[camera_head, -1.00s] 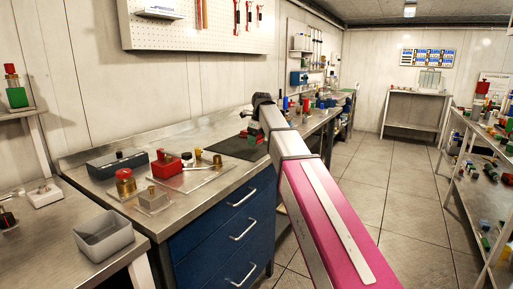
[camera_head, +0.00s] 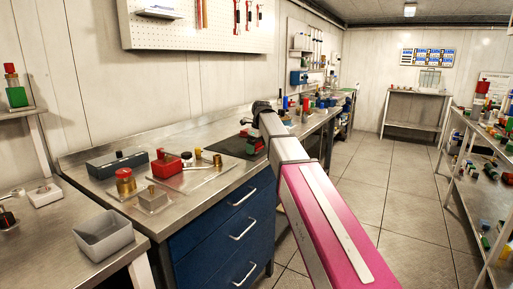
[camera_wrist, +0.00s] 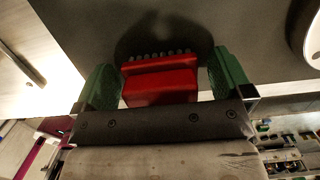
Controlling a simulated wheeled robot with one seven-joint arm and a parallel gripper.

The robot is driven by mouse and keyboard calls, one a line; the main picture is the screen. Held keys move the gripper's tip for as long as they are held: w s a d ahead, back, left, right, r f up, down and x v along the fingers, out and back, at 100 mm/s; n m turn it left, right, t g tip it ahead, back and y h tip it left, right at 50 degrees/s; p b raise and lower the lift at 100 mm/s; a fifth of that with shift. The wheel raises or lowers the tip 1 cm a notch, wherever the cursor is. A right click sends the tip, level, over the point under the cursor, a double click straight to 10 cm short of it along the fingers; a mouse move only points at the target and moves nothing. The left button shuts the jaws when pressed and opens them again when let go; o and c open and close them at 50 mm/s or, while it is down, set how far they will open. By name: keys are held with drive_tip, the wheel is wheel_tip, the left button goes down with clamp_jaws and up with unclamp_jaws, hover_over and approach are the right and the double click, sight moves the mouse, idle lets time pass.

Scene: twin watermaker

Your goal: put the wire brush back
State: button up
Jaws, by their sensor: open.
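In the wrist view, a red block with a row of small grey tufts along its far edge looks like the wire brush (camera_wrist: 160,86). It sits between the green fingers of my gripper (camera_wrist: 165,78), with a narrow gap beside it at the right finger. My gripper is open. Beyond the brush is a dark surface with a shadow on it. In the head view, my gripper (camera_head: 253,146) is low over the dark mat (camera_head: 229,147) on the steel workbench; the brush is too small there to tell apart from the finger.
On the bench (camera_head: 213,200) to the left are a red box (camera_head: 166,165), a dark case (camera_head: 117,165) and brass fittings. A grey bin (camera_head: 103,236) stands on the nearer table. Several small items stand beyond my gripper. The floor aisle at right is clear.

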sight(260, 147)
drive_tip(key=shift+r, duration=0.15)
wheel_tip(260, 147, up, 12)
drive_tip(key=s+d, duration=0.1)
drive_tip(key=shift+d, duration=0.25)
idle(0.3)
